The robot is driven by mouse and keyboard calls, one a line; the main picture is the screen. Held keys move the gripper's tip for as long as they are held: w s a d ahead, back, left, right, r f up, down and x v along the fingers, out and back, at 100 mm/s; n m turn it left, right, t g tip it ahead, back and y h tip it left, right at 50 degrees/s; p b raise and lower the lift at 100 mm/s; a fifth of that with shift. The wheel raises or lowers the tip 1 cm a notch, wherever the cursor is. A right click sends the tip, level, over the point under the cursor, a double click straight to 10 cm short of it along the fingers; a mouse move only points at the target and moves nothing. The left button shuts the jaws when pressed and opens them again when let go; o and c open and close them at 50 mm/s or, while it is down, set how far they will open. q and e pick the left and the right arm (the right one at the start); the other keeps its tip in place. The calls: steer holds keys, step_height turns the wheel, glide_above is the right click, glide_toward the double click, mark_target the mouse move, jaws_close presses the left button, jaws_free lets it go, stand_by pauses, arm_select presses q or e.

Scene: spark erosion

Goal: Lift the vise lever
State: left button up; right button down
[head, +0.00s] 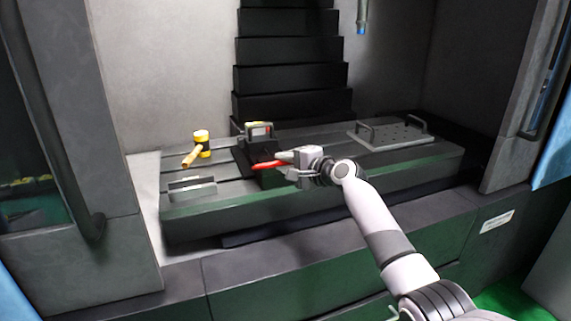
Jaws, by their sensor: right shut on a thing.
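The vise (268,178) is a dark block on the machine table, partly hidden behind my right gripper. Its red lever (264,165) sticks out to the left of the gripper, about level. My right gripper (285,165) reaches in from the lower right and is shut on the lever's right part. The jaws hide that end of the lever. My left gripper is not in view.
The slotted machine table (340,190) carries a yellow mallet (200,143), a small grey block (192,189), a grey device with a display (260,131) and a plate with two handles (392,133). Dark machine walls stand at both sides. A nozzle (362,18) hangs above.

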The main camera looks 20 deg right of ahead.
steer(key=shift+w+r, duration=0.1)
steer(key=shift+r, duration=0.35)
steer(key=c, duration=1.1)
jaws_free()
steer(key=shift+f, duration=0.15)
steer(key=shift+f, duration=0.1)
steer(key=v, duration=0.7)
